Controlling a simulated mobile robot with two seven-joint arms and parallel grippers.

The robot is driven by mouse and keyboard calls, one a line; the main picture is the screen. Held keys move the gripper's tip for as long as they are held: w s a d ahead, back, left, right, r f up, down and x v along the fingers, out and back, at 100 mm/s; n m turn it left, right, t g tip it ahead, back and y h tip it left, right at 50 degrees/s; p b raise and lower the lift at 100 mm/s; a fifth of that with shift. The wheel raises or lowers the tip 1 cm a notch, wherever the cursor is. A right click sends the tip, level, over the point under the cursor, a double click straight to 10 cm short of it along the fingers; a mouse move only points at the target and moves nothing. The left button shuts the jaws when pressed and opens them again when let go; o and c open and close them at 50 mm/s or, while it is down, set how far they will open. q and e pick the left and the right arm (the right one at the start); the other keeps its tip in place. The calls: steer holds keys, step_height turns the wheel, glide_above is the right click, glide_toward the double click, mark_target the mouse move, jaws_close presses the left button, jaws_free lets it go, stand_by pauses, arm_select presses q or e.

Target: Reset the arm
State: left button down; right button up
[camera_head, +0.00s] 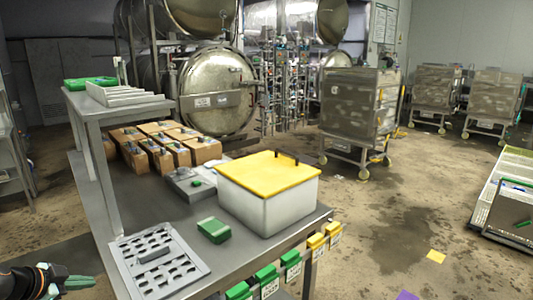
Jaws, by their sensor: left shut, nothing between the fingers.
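My left gripper (70,284) is at the lower left corner of the head view, with a black wrist and greenish-grey fingers. It is shut and empty. It is to the left of the grey metal table (235,262) and of the perforated grey plate (180,268), apart from both as far as I can see. Most of my left arm is outside the picture. My right gripper does not show in this view.
On the table are a white bin with a yellow lid (268,175), a green block (214,229) and several cardboard boxes (205,149). A raised shelf (120,108) stands at the table's left. A round autoclave door (217,90) and wheeled metal carts (358,103) stand behind; open floor lies right.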

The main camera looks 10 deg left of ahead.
arm_select(q)
steer(key=s+d+f+n+p, duration=0.3)
steer(key=s+d+f, duration=1)
steer(key=s+f, duration=0.35)
steer(key=s+d+f+n+h+p, duration=0.1)
steer(key=s+d+n+p, duration=0.1)
steer(key=d, duration=2)
steer(key=shift+s+d+f+n, duration=0.2)
steer(key=shift+s+n, duration=0.3)
steer(key=shift+s, duration=0.3)
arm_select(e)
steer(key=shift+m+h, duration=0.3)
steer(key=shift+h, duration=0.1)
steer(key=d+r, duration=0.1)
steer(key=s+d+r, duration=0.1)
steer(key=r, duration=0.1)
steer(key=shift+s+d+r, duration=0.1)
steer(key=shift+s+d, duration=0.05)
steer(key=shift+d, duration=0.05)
